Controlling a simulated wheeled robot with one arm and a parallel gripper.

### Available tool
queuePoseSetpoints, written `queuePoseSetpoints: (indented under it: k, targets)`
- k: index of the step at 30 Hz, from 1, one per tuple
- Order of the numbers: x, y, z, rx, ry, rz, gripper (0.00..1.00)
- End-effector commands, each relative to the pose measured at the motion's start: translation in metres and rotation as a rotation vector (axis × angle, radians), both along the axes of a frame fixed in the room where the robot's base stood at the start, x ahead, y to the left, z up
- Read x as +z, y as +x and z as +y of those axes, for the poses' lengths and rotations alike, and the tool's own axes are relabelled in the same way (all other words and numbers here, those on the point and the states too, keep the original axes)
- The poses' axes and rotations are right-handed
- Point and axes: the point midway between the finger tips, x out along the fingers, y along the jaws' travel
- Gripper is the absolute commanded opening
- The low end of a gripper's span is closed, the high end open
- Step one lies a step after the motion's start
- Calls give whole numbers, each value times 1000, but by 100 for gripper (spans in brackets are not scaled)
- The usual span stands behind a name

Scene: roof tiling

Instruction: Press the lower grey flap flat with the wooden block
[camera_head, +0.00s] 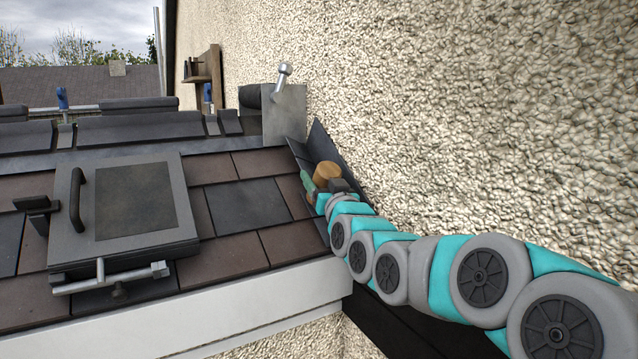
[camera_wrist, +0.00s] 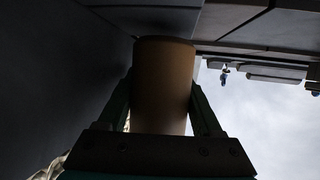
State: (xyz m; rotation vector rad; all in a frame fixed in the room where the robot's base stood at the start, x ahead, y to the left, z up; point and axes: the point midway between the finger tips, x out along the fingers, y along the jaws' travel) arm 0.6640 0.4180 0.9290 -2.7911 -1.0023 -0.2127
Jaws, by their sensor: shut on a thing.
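My gripper (camera_head: 316,188) is at the end of my arm, in the corner where the tiled roof meets the rough wall. It is shut on the wooden block (camera_head: 326,174), a short tan cylinder. In the wrist view the block (camera_wrist: 164,84) stands between the two green fingers. Dark grey flaps (camera_head: 323,146) stand up in the corner just beyond the block, tilted rather than flat. My gripper and the block hide their lower part, and I cannot tell whether the block touches one. A dark surface (camera_wrist: 55,75) lies close by on the left in the wrist view.
The rough wall (camera_head: 470,120) rises close on the right. Brown and dark tiles (camera_head: 245,205) cover the roof on the left. A grey roof hatch (camera_head: 125,215) with a black handle lies there. A grey upright plate (camera_head: 284,115) with a metal peg stands beyond the flaps.

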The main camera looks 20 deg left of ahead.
Motion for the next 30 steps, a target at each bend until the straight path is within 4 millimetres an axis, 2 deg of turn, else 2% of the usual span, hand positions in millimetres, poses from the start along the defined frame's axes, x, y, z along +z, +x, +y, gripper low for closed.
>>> queuePoseSetpoints:
  k: [9,30]
  targets:
    - [22,-9,-11,-1,2,-4,11]
    - [59,-25,-30,0,2,-2,11]
